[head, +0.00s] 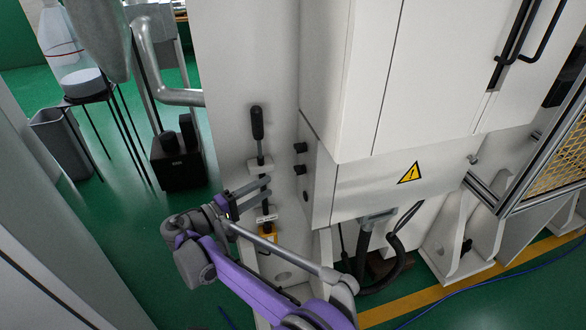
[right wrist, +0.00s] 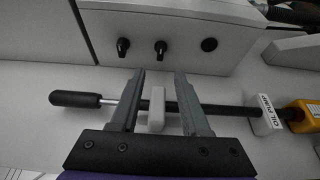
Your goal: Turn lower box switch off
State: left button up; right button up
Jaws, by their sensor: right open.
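The lower box (head: 322,190) is a white cabinet with a yellow warning triangle. Its narrow side carries two dark knobs, one above the other (head: 300,148) (head: 300,169). In the right wrist view the knobs (right wrist: 123,46) (right wrist: 160,47) and a round black button (right wrist: 209,44) sit beyond the fingertips. My right gripper (head: 266,188) is open in front of the panel left of the box, below the knobs. In the right wrist view its fingers (right wrist: 160,78) are apart, with a white block (right wrist: 157,108) showing between them. Contact cannot be told. My left gripper is not in view.
A dark rod with a black handle (head: 257,122) runs down the panel beside the box; the fingers cross in front of it. A yellow part (head: 268,235) sits at its lower end. Black cables (head: 395,258) hang below the box. A bin (head: 62,142) stands at left.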

aim_at(299, 170)
jog(key=x, duration=1)
jog(key=shift+d, duration=0.2)
jog(key=shift+w, duration=0.1)
jog(key=shift+c, duration=0.2)
grip_shut()
